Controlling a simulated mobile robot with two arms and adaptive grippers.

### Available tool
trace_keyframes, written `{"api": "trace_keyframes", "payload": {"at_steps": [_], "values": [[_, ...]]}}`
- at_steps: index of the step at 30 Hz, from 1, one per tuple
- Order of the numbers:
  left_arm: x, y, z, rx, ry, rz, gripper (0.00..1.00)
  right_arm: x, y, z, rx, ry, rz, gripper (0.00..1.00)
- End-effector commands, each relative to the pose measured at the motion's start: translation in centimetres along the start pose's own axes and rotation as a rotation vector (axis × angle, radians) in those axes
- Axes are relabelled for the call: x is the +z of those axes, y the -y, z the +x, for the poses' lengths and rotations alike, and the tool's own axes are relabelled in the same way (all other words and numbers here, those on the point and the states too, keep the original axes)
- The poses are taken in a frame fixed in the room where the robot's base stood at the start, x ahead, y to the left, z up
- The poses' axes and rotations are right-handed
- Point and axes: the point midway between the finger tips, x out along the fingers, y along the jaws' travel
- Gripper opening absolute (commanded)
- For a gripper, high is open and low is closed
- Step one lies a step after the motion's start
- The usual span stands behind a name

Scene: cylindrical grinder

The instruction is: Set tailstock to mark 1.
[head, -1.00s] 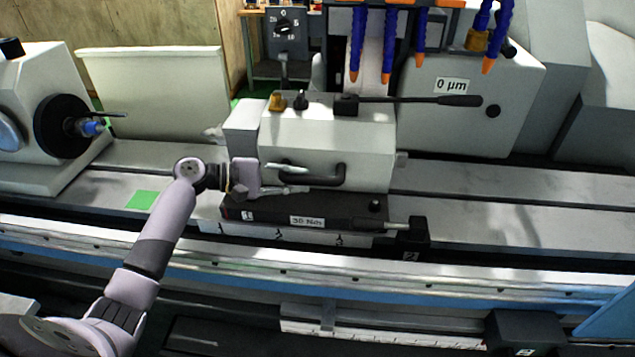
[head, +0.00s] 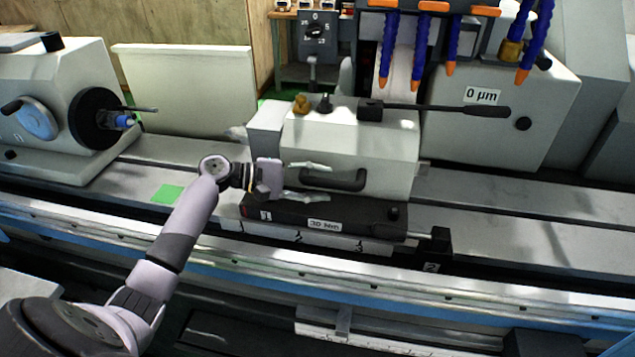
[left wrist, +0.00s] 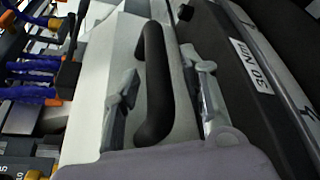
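The tailstock (head: 350,150) is a pale grey block on a black base (head: 380,221), standing on the machine bed at centre. A black bar handle (head: 335,181) is on its front face and also shows in the left wrist view (left wrist: 153,85). My left gripper (head: 308,181) is at the handle's left end, its fingers apart, one above and one below. In the left wrist view my left gripper's fingers (left wrist: 162,92) lie on either side of the handle, apart from it. A white mark strip (head: 330,242) below the base shows 2 and 3. My right gripper is out of view.
A lever with a black grip (head: 487,111) sticks out right from the tailstock's top. Blue coolant hoses (head: 422,45) hang behind. The workhead (head: 60,110) stands at left, with bare bed and a green patch (head: 167,193) between. A black bracket (head: 434,248) sits at the base's right end.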

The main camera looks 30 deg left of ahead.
Motion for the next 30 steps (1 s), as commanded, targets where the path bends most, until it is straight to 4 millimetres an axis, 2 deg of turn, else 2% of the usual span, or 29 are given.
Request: {"api": "trace_keyframes", "payload": {"at_steps": [4,8,15,21,25,30], "values": [[0.0,0.0,-0.5,0.0,-0.001,0.0,0.4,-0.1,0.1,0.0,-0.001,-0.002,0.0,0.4],[-0.1,0.0,-2.2,-0.001,-0.003,0.0,0.4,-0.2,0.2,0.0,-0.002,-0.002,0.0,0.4],[-0.1,0.1,-7.4,-0.001,-0.003,0.0,0.4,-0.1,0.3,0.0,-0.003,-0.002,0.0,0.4],[0.0,0.1,-10.7,-0.001,-0.001,-0.001,0.4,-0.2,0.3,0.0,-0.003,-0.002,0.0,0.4],[0.0,0.1,-11.7,0.0,0.0,0.0,0.4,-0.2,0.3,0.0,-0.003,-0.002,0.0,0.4],[0.0,0.0,-12.1,-0.001,0.001,0.001,0.4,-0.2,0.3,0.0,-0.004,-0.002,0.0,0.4]]}}
